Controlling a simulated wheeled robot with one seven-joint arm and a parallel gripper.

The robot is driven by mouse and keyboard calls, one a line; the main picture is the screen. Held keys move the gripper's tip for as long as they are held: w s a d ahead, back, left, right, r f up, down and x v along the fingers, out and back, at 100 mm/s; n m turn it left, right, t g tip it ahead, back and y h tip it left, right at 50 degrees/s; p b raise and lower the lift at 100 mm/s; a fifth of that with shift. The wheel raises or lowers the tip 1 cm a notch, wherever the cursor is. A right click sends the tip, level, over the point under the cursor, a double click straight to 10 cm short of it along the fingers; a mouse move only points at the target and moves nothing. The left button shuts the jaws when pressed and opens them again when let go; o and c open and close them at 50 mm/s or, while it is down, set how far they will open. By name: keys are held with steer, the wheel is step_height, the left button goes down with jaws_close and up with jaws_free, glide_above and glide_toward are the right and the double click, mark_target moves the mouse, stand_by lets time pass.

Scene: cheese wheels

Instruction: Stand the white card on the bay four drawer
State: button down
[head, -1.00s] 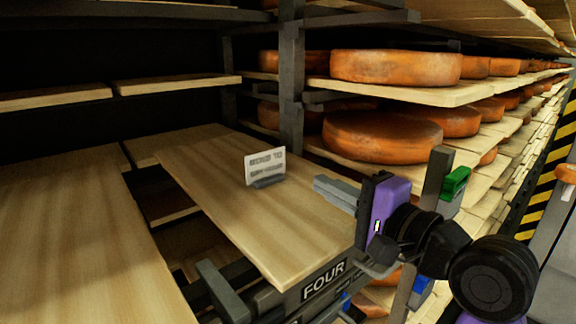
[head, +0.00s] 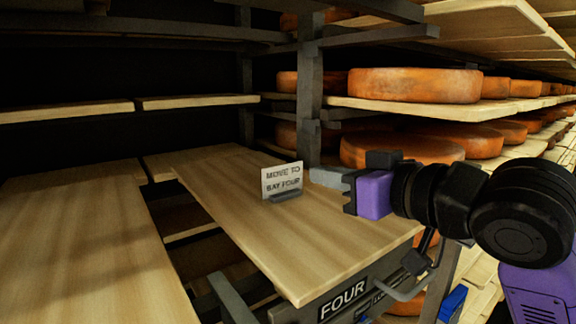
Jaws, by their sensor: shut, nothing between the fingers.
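The white card (head: 282,178) stands upright in a small grey base on the wooden board of the bay four drawer (head: 260,235). A small gap seems to part the fingertips from the card.
A dark upright post (head: 309,95) rises behind the card. Shelves with several orange cheese wheels (head: 415,85) stand behind and right of my arm. Another bare board (head: 90,250) lies left, across a dark gap. The drawer board is otherwise clear.

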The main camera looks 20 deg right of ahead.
steer(key=p, duration=0.2)
glide_above(283, 181)
steer(key=s+a, duration=0.1)
steer(key=s, duration=0.2)
steer(key=shift+s+a+f, duration=0.15)
steer(key=shift+f, duration=0.2)
steer(key=shift+a+f, duration=0.1)
steer(key=shift+f, duration=0.45)
steer(key=shift+s, duration=0.15)
steer(key=shift+s+d, duration=0.3)
steer(key=shift+s, duration=0.3)
steer(key=shift+r, duration=0.1)
